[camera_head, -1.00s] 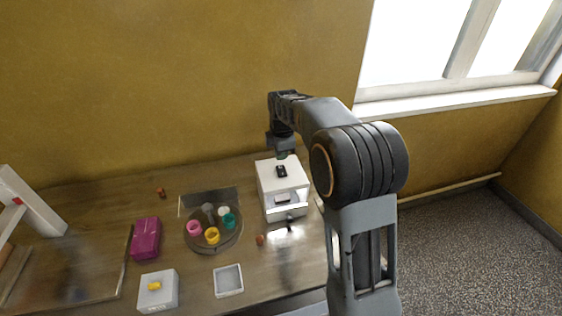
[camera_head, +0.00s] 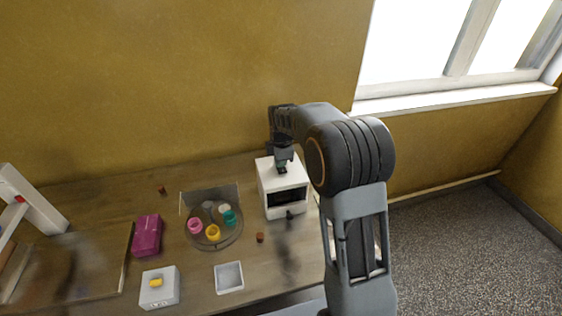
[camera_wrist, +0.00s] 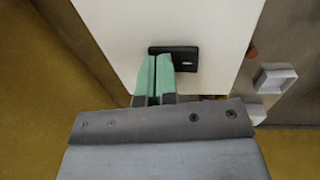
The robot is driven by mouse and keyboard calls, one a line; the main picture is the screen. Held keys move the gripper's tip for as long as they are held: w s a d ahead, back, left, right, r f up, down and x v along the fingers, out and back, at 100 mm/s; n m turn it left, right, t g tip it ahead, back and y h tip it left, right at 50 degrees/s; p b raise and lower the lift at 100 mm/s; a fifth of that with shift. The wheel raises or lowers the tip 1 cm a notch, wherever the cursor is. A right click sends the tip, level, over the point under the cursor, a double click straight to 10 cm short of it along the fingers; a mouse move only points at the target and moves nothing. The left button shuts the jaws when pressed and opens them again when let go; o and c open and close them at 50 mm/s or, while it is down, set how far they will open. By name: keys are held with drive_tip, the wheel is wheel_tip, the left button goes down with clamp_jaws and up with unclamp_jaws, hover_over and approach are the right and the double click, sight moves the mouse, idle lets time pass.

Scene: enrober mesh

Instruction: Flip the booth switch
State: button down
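The booth is a white box (camera_head: 270,181) at the right end of the table, with a dark opening (camera_head: 287,197) in its front. Its switch is a small black rocker plate (camera_wrist: 184,59) on the white top, seen in the wrist view. My gripper (camera_head: 282,170) points down at the booth top, and it hides the switch in the head view. In the wrist view its green fingertips (camera_wrist: 158,60) are together with nothing between them. They overlap the left part of the switch plate. I cannot tell whether they press on it.
A round dark tray (camera_head: 222,238) with several coloured cups stands left of the booth. A wall is close behind.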

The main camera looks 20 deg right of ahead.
sight(283, 172)
drive_tip(key=shift+s+f, duration=0.2)
drive_tip(key=shift+f, duration=0.05)
drive_tip(key=shift+s, duration=0.15)
drive_tip(key=shift+s+r, duration=0.2)
drive_tip(key=shift+s, duration=0.3)
drive_tip(key=shift+r, duration=0.2)
drive_tip(key=shift+r, duration=0.3)
wheel_tip(283, 172, up, 13)
drive_tip(key=s, duration=0.1)
drive_tip(key=shift+s+p, duration=0.3)
drive_tip(key=shift+p, duration=0.1)
